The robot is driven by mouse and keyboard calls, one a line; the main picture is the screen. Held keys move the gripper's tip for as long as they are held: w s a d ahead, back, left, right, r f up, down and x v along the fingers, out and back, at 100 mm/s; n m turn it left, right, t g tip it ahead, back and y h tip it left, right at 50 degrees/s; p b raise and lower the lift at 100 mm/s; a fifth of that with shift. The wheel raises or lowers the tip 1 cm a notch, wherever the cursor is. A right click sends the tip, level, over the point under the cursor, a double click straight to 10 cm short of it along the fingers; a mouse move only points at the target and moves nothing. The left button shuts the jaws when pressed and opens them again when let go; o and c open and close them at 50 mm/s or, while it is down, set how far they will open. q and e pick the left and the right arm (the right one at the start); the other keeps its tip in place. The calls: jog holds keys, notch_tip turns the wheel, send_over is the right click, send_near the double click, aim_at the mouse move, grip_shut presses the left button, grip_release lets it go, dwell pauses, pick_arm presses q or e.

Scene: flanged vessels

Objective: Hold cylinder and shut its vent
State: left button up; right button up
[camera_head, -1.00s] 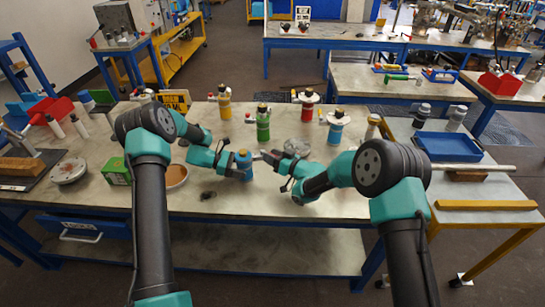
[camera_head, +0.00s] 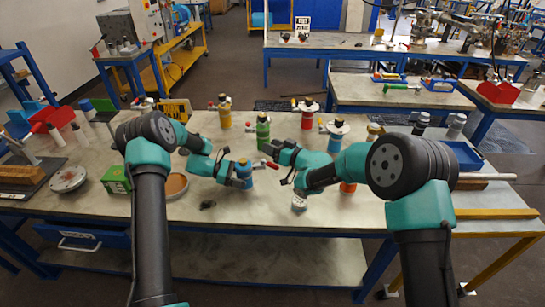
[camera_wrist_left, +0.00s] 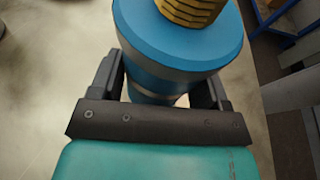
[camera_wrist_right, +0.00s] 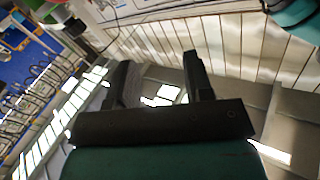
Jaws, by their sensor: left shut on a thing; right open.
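The blue cylinder (camera_head: 243,173) stands on the bench, and my left gripper (camera_head: 236,174) is shut around its side. In the left wrist view the blue cylinder (camera_wrist_left: 180,45) sits between both fingers, with a ribbed brass-coloured part (camera_wrist_left: 190,10) on top. A small red part (camera_head: 271,165) shows just right of the cylinder; I cannot tell for sure that it is the vent. My right gripper (camera_head: 268,151) is open, above and right of the cylinder. The right wrist view shows its fingers (camera_wrist_right: 160,85) apart with nothing between them.
Green (camera_head: 263,131), yellow (camera_head: 224,115), red (camera_head: 307,115) and blue (camera_head: 337,135) vessels stand behind the grippers. A tan bowl (camera_head: 174,185) and green box (camera_head: 117,179) lie to the left. A small white item (camera_head: 299,203) is near the front edge.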

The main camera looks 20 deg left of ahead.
jog(key=shift+r, duration=0.6)
